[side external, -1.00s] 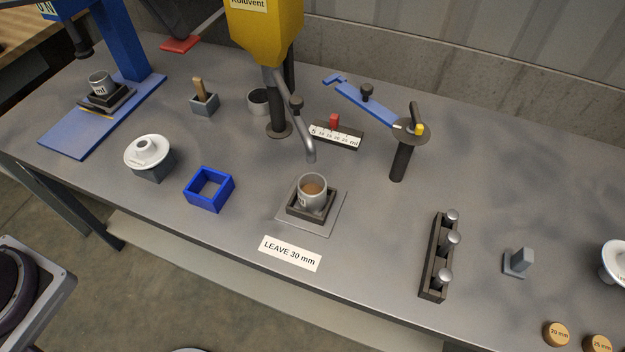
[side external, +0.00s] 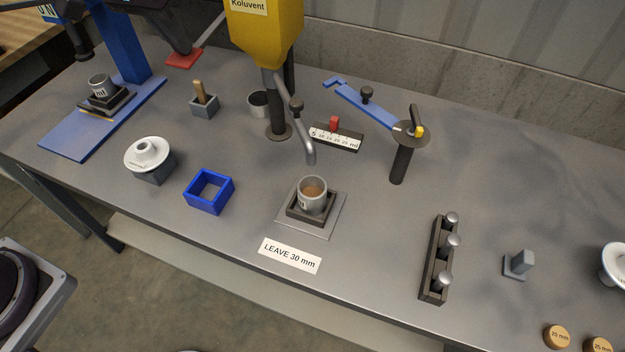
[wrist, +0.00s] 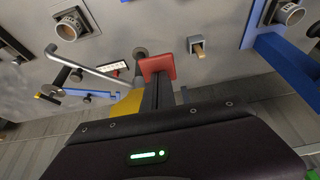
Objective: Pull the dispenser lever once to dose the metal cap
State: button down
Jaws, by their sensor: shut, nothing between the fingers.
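The yellow dispenser (side external: 264,30) stands at the back with its bent spout (side external: 305,135) over the metal cap (side external: 312,198). The cap sits upright in a dark square holder on a grey plate, with brown material inside. The grey lever rod (side external: 210,34) runs left from the dispenser to a red paddle (side external: 183,60). My gripper (side external: 181,48) is shut and empty, at the paddle from above; its fingertips are partly hidden. In the wrist view the red paddle (wrist: 157,66) is at the tips of my shut fingers (wrist: 158,85); exact contact is unclear.
A scale with a red slider (side external: 334,123) lies right of the spout.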

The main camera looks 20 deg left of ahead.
jog(key=shift+f, duration=0.2)
jog(key=shift+f, duration=0.4)
notch_tip(320, 180, up, 14)
jog(key=shift+f, duration=0.15)
dwell(1.2)
dwell(0.6)
jog(key=s+f, duration=0.4)
jog(key=s, duration=1)
jog(key=s+f+t, duration=0.1)
jog(key=s+f, duration=0.4)
jog(key=s, duration=0.9)
jog(key=shift+s+a, duration=0.2)
jog(key=shift+a, duration=0.25)
